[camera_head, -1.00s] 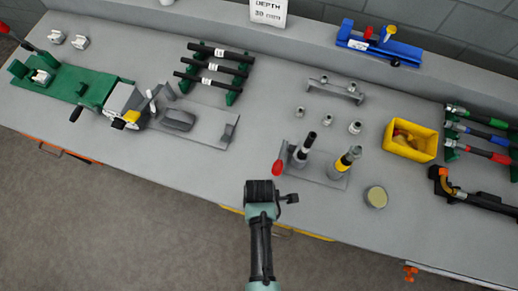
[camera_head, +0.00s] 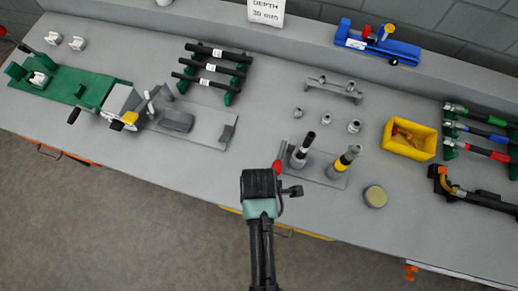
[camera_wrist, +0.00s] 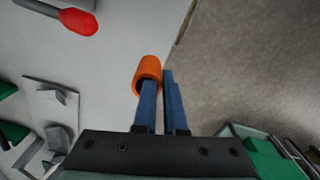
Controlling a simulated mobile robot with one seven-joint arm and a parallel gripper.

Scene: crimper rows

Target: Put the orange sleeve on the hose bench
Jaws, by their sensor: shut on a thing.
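The orange sleeve (camera_wrist: 149,70) is a short open tube at the tips of my gripper's blue fingers in the wrist view. My gripper (camera_wrist: 162,82) is shut on it, above the grey surface close to its edge. In the head view my gripper's wrist block (camera_head: 258,184) is over the front edge of a long grey bench (camera_head: 225,183); the fingers and sleeve are hidden there. Black hoses with white labels (camera_head: 212,68) lie on green supports on this bench. I cannot tell whether it is the one called the hose bench.
A red-tipped lever (camera_head: 278,167) is close to my wrist; its red end also shows in the wrist view (camera_wrist: 78,20). Two upright tools (camera_head: 302,151) (camera_head: 343,162) stand just beyond. A yellow bin (camera_head: 410,152) and round tin (camera_head: 375,196) are at right. The bench front left of my wrist is clear.

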